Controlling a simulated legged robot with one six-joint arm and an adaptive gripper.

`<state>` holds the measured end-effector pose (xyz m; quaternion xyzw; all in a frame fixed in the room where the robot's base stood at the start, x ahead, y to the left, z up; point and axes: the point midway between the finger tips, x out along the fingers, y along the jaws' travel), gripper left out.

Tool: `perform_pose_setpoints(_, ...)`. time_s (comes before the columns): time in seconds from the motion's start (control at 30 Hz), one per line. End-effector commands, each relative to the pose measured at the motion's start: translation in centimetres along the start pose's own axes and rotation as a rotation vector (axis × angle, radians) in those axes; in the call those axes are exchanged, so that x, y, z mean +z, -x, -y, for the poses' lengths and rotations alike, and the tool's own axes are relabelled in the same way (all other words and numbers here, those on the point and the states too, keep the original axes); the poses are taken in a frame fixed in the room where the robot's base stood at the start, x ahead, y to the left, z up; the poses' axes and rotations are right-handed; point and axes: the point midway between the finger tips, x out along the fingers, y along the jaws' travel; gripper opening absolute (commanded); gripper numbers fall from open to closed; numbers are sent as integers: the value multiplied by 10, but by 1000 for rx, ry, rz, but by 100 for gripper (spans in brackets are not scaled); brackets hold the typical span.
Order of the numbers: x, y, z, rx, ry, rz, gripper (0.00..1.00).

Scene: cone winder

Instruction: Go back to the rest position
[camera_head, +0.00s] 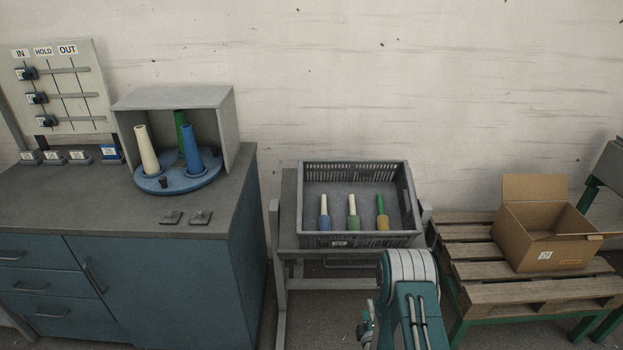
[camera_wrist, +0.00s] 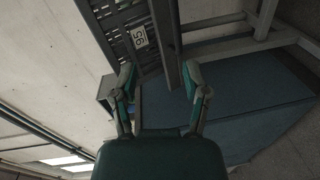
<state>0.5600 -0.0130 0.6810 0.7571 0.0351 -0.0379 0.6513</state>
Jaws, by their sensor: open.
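My gripper (camera_wrist: 158,80) shows in the wrist view with its two fingers spread apart and nothing between them. Beyond the fingers are the side of the grey crate with a label reading 95 (camera_wrist: 139,38), its stand, and a blue cabinet (camera_wrist: 235,95). In the head view my teal arm (camera_head: 408,290) is at the lower middle, in front of the grey crate (camera_head: 345,240). The gripper's fingers cannot be made out clearly there. The crate holds several small cones, among them a white-and-blue one (camera_head: 324,214), a white-and-green one (camera_head: 353,213) and a green-and-yellow one (camera_head: 382,213).
A blue cabinet (camera_head: 160,285) at left carries a round blue turntable (camera_head: 180,183) with three cones under a grey hood (camera_head: 175,98). A board with sliders (camera_head: 60,85) stands behind. An open cardboard box (camera_head: 555,260) sits on a pallet (camera_head: 475,270) at right.

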Motion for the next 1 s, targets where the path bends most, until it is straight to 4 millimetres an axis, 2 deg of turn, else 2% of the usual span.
perform_pose_setpoints(0.23,-11,-31,-72,-92,-146,21,59)
perform_pose_setpoints(0.47,-22,-38,-143,-199,-306,66,59)
perform_pose_setpoints(0.57,-27,-34,-173,-243,-376,91,59)
perform_pose_setpoints(0.77,-37,-13,-230,-329,-516,153,59)
perform_pose_setpoints(1.0,-48,31,-289,-421,-681,244,59)
